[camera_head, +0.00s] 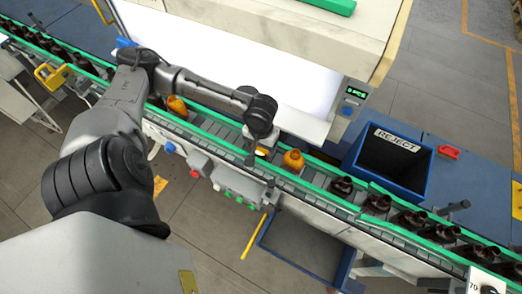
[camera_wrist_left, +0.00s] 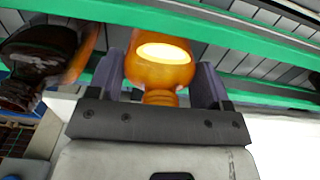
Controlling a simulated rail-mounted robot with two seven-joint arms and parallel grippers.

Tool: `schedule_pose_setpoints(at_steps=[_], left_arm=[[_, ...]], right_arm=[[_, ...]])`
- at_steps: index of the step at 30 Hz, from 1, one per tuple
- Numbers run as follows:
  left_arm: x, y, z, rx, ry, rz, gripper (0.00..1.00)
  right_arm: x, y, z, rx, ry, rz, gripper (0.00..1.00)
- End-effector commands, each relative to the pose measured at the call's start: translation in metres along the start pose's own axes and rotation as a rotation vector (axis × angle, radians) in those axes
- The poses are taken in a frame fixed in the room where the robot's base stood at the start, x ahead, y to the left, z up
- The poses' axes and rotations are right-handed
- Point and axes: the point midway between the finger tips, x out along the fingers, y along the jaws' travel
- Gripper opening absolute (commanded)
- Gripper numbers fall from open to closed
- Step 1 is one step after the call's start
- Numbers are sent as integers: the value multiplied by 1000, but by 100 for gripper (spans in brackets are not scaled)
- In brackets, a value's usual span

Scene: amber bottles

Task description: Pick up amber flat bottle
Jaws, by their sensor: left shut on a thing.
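My left gripper (camera_head: 262,149) is over the conveyor line, its jaws pointing down. In the left wrist view its two fingers stand on either side of an amber bottle (camera_wrist_left: 160,74) and are shut on it. This bottle has a short neck toward the palm and a bright oval patch on its body. In the head view the gripper mostly hides it. Another amber bottle (camera_head: 293,160) stands on the conveyor just right of the gripper, and one more (camera_head: 177,107) stands farther left. My right gripper is not in view.
The conveyor (camera_head: 220,127) has green side rails and carries several dark brown bottles (camera_head: 377,203). A blue reject bin (camera_head: 372,158) stands behind it at the right. A lit white panel (camera_head: 215,70) lies behind the line. A control box (camera_head: 238,184) is mounted in front.

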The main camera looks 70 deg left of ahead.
Motion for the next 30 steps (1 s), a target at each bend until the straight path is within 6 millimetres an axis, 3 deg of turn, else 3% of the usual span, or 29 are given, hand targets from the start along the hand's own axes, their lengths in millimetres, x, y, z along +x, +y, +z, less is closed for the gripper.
schedule_pose_setpoints(at_steps=[6,14,30], left_arm=[[0,0,0,0,0,0,44],[-4,0,0,0,1,1,44],[-85,0,-1,-1,3,2,44]], right_arm=[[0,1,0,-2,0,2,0],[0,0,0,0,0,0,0],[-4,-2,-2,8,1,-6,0]])
